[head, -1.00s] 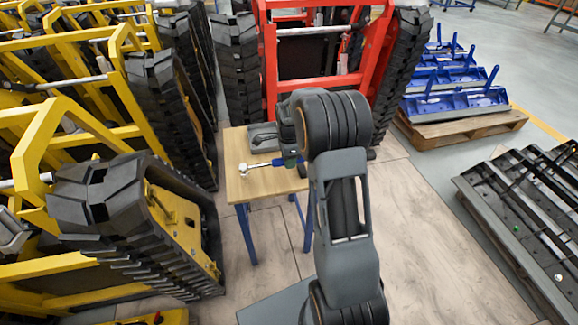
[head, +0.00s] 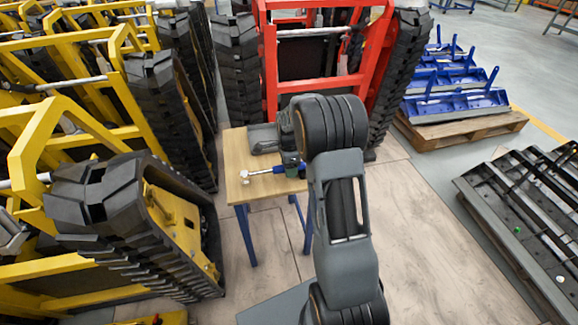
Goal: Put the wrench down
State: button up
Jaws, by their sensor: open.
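The wrench (head: 262,171) has a bright metal head at its left end and a blue and green handle. It lies across the wooden top of a small table (head: 236,155) with blue legs, its head near the left edge. My gripper (head: 292,160) is over the handle end at the right of the table, mostly hidden behind my own wrist. Its fingertips do not show clearly. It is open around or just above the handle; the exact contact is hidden.
A grey object (head: 263,139) lies at the back of the tabletop. A red tracked carrier (head: 330,85) stands close behind the table, yellow tracked carriers (head: 130,215) on the left. Blue parts on a pallet (head: 465,130) and dark rails (head: 530,225) are at right. Floor between is clear.

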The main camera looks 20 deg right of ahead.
notch_tip(320, 180, up, 12)
jog(key=p, duration=0.3)
jog(key=s+a+r+n+t, duration=0.1)
jog(key=s+a+n, duration=0.4)
jog(key=s+n, duration=0.5)
jog(key=s+a+r+n+t, duration=0.2)
jog(key=s+a+n, duration=0.3)
jog(key=s+n, duration=0.5)
jog(key=shift+s+a+r, duration=0.15)
jog(key=shift+s+r, duration=0.6)
jog(key=shift+s, duration=0.1)
jog(key=w+p+v, duration=0.2)
jog(key=p+v, duration=0.7)
jog(key=v, duration=0.1)
jog(key=w+r+p+v, duration=0.1)
jog(key=w+p+v, duration=0.2)
jog(key=p+v, duration=0.7)
jog(key=shift+s+a+r+t, duration=0.25)
jog(key=shift+s+a+t, duration=0.05)
jog(key=shift+a+t, duration=0.15)
jog(key=shift+c, duration=0.2)
